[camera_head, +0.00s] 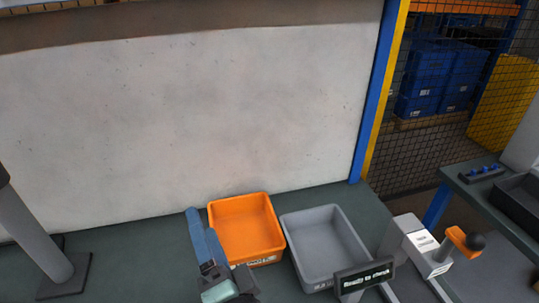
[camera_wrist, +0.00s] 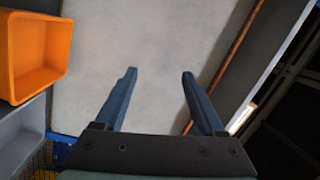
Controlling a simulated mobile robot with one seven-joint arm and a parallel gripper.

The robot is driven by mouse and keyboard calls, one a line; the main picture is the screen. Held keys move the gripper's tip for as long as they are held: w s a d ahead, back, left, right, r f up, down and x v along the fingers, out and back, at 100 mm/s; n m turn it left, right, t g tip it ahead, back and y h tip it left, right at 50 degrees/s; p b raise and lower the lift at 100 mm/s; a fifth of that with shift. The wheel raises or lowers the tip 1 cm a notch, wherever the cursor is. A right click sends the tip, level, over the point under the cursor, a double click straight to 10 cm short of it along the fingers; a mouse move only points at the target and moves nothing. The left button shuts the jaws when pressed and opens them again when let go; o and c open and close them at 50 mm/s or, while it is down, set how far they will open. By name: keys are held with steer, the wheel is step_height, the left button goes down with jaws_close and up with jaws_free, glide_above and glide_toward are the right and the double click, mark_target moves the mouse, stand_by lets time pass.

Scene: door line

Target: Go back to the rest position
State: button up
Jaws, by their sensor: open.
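My gripper (camera_wrist: 159,73) is open, with its two blue fingers apart and nothing between them in the wrist view. In the head view my gripper (camera_head: 195,216) shows near the bottom middle, just left of the orange bin in the picture, with its fingers pointing toward the pale wall. Whether it touches the bin cannot be told. The orange bin (camera_head: 245,228) looks empty and also shows at the left edge of the wrist view (camera_wrist: 65,48). The grey bin (camera_head: 325,243) beside it looks empty too.
A sign reading "Ready to check" (camera_head: 364,277) stands in front of the grey bin. A pale device with an orange part (camera_head: 457,240) is to its right. A grey post (camera_head: 35,235) stands at the left. The pale wall (camera_head: 180,120) is behind. Green worktop left of my gripper is clear.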

steer(key=w+d+r+n+t+h+p, duration=0.1)
steer(key=d+r+n+t, duration=0.15)
steer(key=r, duration=0.85)
steer(key=w+d+r+n+t+h+p, duration=0.15)
steer(key=r+n, duration=0.25)
steer(key=r, duration=0.6)
steer(key=s+d+r+n+t+h, duration=0.1)
steer(key=s+d+r+t+h, duration=0.1)
steer(key=r, duration=0.5)
steer(key=s+d+r+t+h, duration=0.1)
steer(key=s+d+r+t, duration=0.1)
steer(key=s+r, duration=0.2)
steer(key=s+d+r+n+t+h, duration=0.1)
steer(key=s+d+r+t+h, duration=0.1)
steer(key=r, duration=0.8)
steer(key=shift+s+r+n+t+h+p, duration=0.25)
steer(key=shift+s+n+t+h+p, duration=0.1)
steer(key=shift+s, duration=0.4)
steer(key=shift+f, duration=0.15)
